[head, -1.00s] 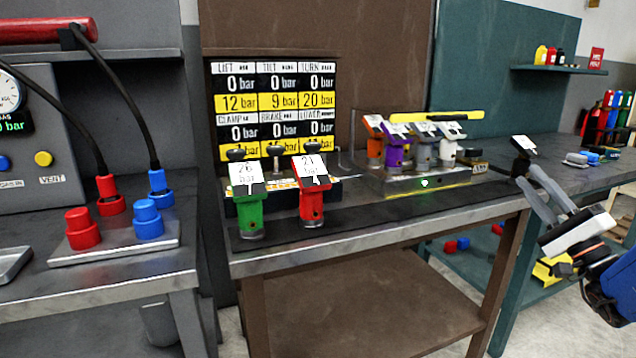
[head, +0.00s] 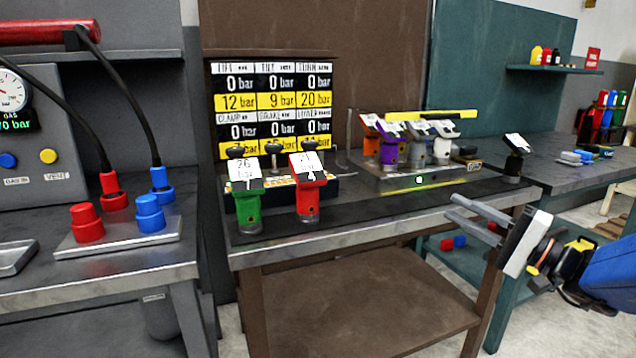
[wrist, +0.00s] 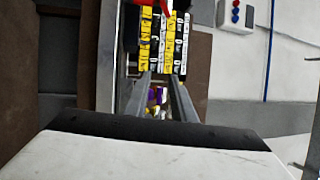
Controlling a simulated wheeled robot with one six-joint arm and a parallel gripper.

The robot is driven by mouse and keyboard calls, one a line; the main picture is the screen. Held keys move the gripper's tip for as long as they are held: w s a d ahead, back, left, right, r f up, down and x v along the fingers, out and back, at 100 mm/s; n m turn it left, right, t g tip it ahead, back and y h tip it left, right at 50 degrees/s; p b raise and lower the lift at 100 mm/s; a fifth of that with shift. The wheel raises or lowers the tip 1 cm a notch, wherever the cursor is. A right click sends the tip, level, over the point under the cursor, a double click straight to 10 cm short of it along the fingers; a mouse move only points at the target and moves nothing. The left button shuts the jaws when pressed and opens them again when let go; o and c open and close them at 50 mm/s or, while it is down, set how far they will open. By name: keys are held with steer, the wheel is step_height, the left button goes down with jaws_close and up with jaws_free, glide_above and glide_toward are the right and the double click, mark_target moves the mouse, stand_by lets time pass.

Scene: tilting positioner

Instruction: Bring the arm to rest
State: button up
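My gripper (head: 452,206) is at the right of the head view, in front of the brown bench's right end. It points left, with its two grey fingers apart and nothing between them. In the wrist view my gripper (wrist: 160,75) also shows two parted fingers. Purple and white things show through the gap, well beyond the fingers. My blue arm comes in from the right edge of the head view.
The brown bench (head: 370,225) carries a green valve (head: 248,205), a red valve (head: 308,195) and a metal rack (head: 425,182) of several coloured valves. A black valve (head: 514,165) stands at its right end. A pressure board (head: 272,105) stands behind. Floor is open below my gripper.

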steer(key=s+a+f+n+g+h, duration=0.45)
steer(key=s+a+f+g, duration=0.65)
steer(key=s+a+f, duration=0.3)
steer(key=s+d+f+n+h, duration=0.2)
steer(key=s+d+h, duration=0.1)
steer(key=d, duration=0.3)
steer(key=s+d+f+n+t+h, duration=0.1)
steer(key=s+d+f+n+h, duration=0.1)
steer(key=d+h, duration=0.4)
steer(key=shift+s+d+f, duration=0.4)
steer(key=shift+s+f, duration=0.35)
steer(key=shift+s, duration=0.35)
steer(key=shift+n+h, duration=0.25)
